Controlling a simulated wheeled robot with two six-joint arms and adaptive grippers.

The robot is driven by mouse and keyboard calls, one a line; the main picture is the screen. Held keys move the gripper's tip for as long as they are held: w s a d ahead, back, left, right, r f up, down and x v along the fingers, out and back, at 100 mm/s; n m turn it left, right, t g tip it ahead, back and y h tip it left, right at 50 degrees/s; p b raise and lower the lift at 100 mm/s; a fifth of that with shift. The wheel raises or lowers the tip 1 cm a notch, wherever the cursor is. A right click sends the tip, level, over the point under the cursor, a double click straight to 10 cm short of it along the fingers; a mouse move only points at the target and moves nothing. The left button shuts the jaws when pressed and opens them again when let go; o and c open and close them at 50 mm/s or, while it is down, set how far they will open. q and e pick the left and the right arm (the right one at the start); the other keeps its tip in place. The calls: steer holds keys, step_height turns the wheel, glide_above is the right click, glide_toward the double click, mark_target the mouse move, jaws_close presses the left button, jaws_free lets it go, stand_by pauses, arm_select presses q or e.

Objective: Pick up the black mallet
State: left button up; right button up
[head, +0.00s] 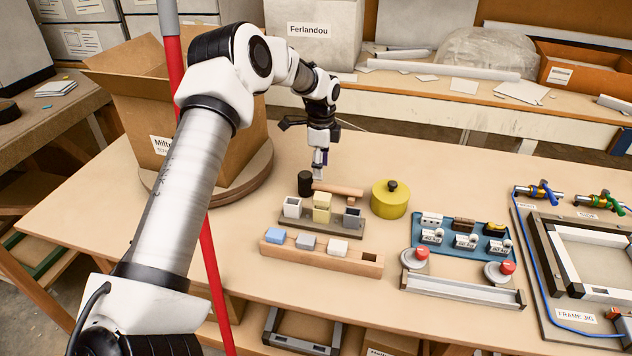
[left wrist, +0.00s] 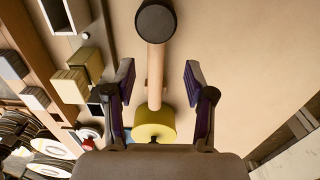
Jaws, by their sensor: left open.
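The black mallet lies on the table, with its dark round head (head: 306,183) at the left and its wooden handle (head: 338,190) pointing right. In the left wrist view the mallet head (left wrist: 156,22) is at the top and the handle (left wrist: 155,75) runs down the middle. My left gripper (head: 319,174) points down just above the mallet, near where the head meets the handle. In the left wrist view its two purple-padded fingers (left wrist: 160,80) stand open on either side of the handle, apart from it. My right gripper is not in view.
A yellow round pot (head: 390,200) stands just beyond the handle's end. A grey rack (head: 320,223) with blocks and a wooden rack (head: 350,258) lie in front. A cardboard box (head: 140,125) stands on a round board at left. A blue tray (head: 462,242) lies to the right.

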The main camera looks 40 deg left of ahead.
mark_target(319, 183)
arm_select(q)
steer(key=shift+w+a+f, duration=0.15)
steer(key=shift+w+f, duration=0.05)
steer(key=shift+f, duration=0.15)
steer(key=shift+s+f, duration=0.15)
steer(key=shift+f, duration=0.05)
steer(key=f, duration=0.6)
steer(key=shift+s+d+f+p, duration=0.2)
steer(key=shift+s+p, duration=0.1)
steer(key=shift+p, duration=0.05)
steer(key=shift+s+d+r, duration=0.1)
steer(key=shift+r, duration=0.05)
steer(key=shift+c, duration=1)
jaws_close()
